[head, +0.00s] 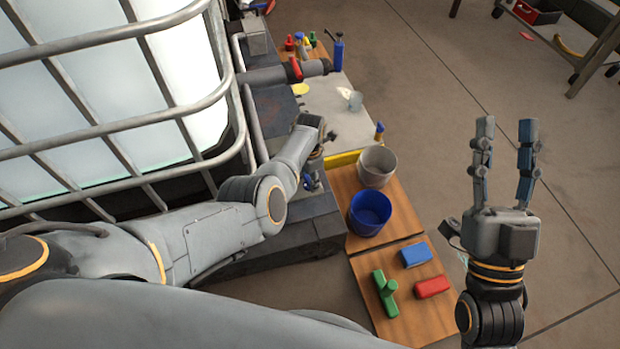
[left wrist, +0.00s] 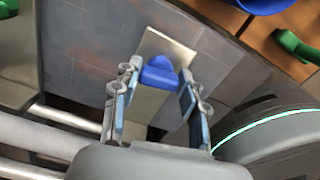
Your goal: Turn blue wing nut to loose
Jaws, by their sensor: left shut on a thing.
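The blue wing nut (left wrist: 159,78) shows in the left wrist view, in front of a pale metal plate. My left gripper (left wrist: 157,69) has one finger on each side of it and is shut on it. In the head view my left gripper (head: 312,168) is mostly hidden by its own arm, and the wing nut cannot be made out clearly there. My right gripper (head: 506,123) is raised at the right over the floor, its two fingers apart, open and empty.
A blue bucket (head: 370,214) and a grey bucket (head: 377,165) stand on wooden boards. Blue (head: 416,254), red (head: 432,287) and green (head: 385,294) pieces lie nearer. A caged white tank (head: 90,100) fills the left. Open floor lies to the right.

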